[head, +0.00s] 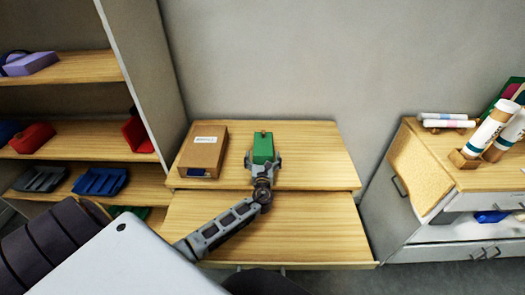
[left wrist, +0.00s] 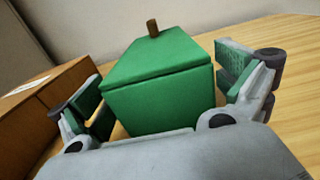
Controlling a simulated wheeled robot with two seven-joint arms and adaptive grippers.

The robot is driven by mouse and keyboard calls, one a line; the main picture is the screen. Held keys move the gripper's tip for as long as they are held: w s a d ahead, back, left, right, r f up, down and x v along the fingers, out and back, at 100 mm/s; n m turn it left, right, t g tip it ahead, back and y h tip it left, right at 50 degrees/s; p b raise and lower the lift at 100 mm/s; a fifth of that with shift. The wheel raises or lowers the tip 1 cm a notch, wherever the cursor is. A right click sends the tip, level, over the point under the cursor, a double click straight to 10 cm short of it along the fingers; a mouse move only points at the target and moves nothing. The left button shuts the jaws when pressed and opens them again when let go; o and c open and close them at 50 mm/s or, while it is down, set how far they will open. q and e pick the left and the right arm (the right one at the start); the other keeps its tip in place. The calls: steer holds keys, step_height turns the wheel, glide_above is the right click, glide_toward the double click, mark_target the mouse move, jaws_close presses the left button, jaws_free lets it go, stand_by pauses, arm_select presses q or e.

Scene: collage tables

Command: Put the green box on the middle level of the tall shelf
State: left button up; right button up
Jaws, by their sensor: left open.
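The green box (head: 263,148) stands on the wooden table (head: 318,165) against the back wall. In the left wrist view the green box (left wrist: 155,85) has a lid with a small brown knob. My left gripper (head: 264,165) is open at the near side of the box. In the left wrist view the fingers of my left gripper (left wrist: 165,100) stand on either side of the box, with a gap showing at the right. The tall shelf (head: 75,67) is at the left, with several levels; its middle level (head: 85,138) holds red and blue things. My right gripper is not in view.
A brown cardboard box (head: 203,150) with a white label lies just left of the green box. A lower wooden surface (head: 310,225) juts out in front. A cabinet (head: 440,180) with white tubes stands at the right. The table right of the green box is clear.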

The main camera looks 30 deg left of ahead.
arm_select(q)
steer(key=shift+d, duration=0.1)
steer(key=c, duration=1)
steer(key=shift+r, duration=0.1)
steer(key=shift+c, duration=0.9)
steer(key=shift+r, duration=0.8)
step_height(320, 180, up, 7)
steer(key=shift+f+p, duration=0.1)
steer(key=shift+p, duration=0.5)
steer(key=shift+r, duration=0.75)
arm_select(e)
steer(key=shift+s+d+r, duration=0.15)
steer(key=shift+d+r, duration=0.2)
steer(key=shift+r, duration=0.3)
